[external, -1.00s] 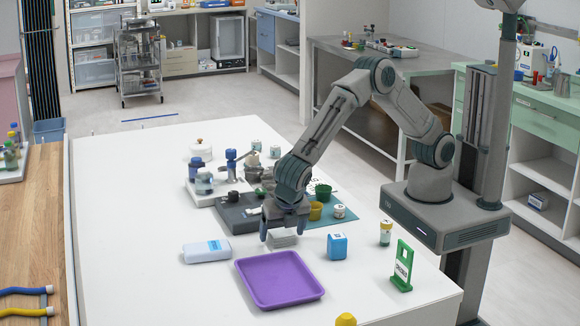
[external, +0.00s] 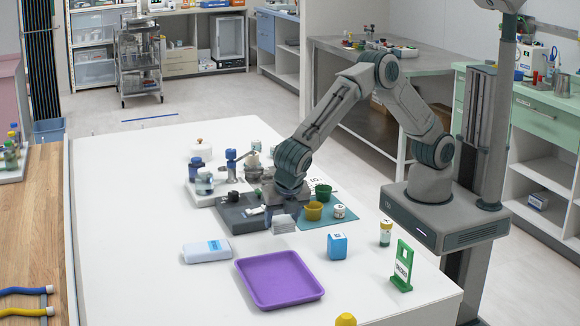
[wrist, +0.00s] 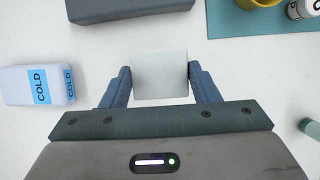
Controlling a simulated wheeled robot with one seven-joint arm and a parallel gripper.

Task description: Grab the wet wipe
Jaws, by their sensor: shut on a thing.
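The wet wipe is a flat, pale grey-white square (wrist: 159,84). In the wrist view it sits between the two blue-grey fingers of my gripper (wrist: 158,74), which press on its left and right sides. In the external view the wipe (external: 284,226) hangs under my gripper (external: 284,208), apparently just above the white table. My fingertips are partly hidden there by the wrist and the wipe.
A purple tray (external: 279,281) lies in front, with a white cold pack (external: 207,252) to its left. A blue box (external: 337,246) and a green stand (external: 402,266) are to the right. A dark grey block (external: 236,219) and teal mat (external: 342,222) lie behind.

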